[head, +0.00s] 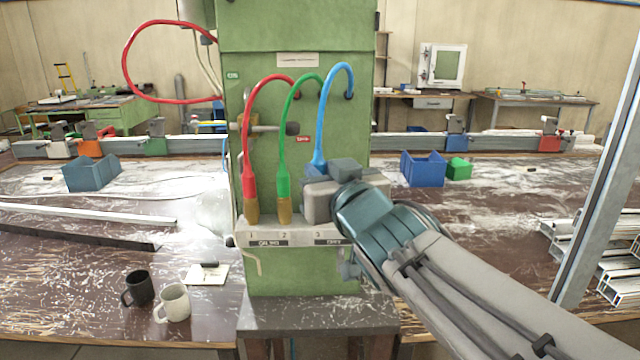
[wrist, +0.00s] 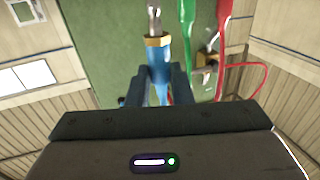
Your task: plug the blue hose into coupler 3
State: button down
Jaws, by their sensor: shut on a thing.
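The blue hose (head: 324,110) arches from the green cabinet (head: 345,55) down to my gripper (head: 322,195), in front of position 3 of the numbered ledge (head: 300,235). In the wrist view my gripper (wrist: 160,78) is shut on the blue hose end, just behind its brass collar (wrist: 157,50). A bare silver tip (wrist: 154,18) extends beyond the collar, with no coupler visible around it. In the head view my gripper hides the hose end and coupler 3.
The red hose (head: 248,140) stands in position 1 and the green hose (head: 283,150) in position 2, close left of my gripper. Two mugs (head: 174,303) stand on the bench at front left. Blue bins (head: 423,168) sit further back.

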jog(key=shift+w+r+p, duration=0.1)
jog(key=shift+w+r, duration=0.15)
jog(key=shift+w, duration=0.6)
jog(key=shift+w+r+p, duration=0.15)
jog(key=shift+w+r, duration=0.05)
jog(key=shift+w, duration=0.7)
jog(key=shift+w+r+p, duration=0.1)
jog(key=shift+w+r, duration=0.15)
jog(key=shift+w, duration=0.6)
jog(key=shift+w+f+b, duration=0.25)
jog(key=shift+f+b, duration=0.2)
jog(key=shift+b, duration=0.05)
jog(key=shift+w+f+b, duration=0.2)
jog(key=shift+f+b, duration=0.25)
jog(key=shift+f+b, duration=1.45)
jog(key=shift+b, duration=0.35)
dwell(2.7)
